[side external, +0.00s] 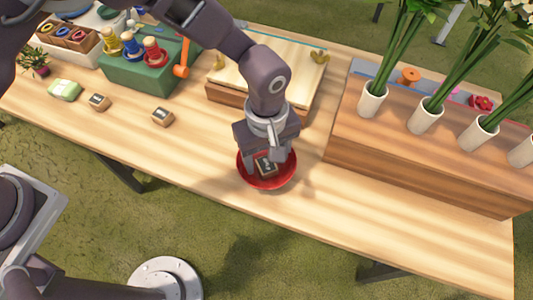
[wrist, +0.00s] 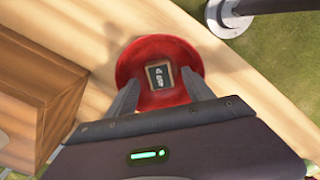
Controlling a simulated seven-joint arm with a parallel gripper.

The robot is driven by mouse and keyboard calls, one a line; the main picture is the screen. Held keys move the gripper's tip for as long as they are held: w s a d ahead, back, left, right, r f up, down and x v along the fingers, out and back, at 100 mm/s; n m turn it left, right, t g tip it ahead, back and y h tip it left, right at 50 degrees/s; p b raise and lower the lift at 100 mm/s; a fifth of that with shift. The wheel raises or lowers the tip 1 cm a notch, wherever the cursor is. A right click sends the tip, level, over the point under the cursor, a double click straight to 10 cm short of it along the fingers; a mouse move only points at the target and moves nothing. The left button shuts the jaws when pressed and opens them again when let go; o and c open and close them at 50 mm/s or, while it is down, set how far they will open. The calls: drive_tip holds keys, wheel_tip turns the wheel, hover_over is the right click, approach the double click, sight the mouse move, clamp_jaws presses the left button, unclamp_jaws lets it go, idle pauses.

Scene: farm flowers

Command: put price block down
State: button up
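A small price block (side external: 265,167) with a dark face and pale wooden edges lies in a round red dish (side external: 285,179) on the table. In the wrist view the block (wrist: 159,77) sits near the middle of the red dish (wrist: 150,46). My gripper (side external: 267,160) is low over the dish, with its fingers on either side of the block. In the wrist view my gripper (wrist: 160,78) is open, with red showing between each finger and the block. Whether the block touches the dish floor is hard to tell.
Two similar blocks (side external: 98,102) (side external: 162,117) and a pale green packet (side external: 64,90) lie on the left. A green spool stand (side external: 150,78) and a wooden board (side external: 270,70) are behind. A raised wooden shelf (side external: 420,155) with flower vases is right. The front table is clear.

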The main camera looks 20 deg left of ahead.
sight(266, 164)
idle(0.4)
wheel_tip(266, 164, up, 7)
idle(0.4)
drive_tip(key=a+r+m+t+h, duration=0.1)
drive_tip(key=a+r+m+t, duration=0.15)
drive_tip(key=a+r, duration=1.4)
drive_tip(key=s+a+r+m+t, duration=0.1)
drive_tip(key=s+a+r+m, duration=0.1)
drive_tip(key=s+a, duration=0.4)
drive_tip(key=s+a+r+m+t+y, duration=0.1)
drive_tip(key=s+a+r+m+t, duration=0.1)
drive_tip(key=s+a, duration=0.5)
drive_tip(key=s+r+m, duration=0.1)
drive_tip(key=s+m, duration=0.1)
drive_tip(key=s, duration=0.1)
drive_tip(key=shift+s+r, duration=0.2)
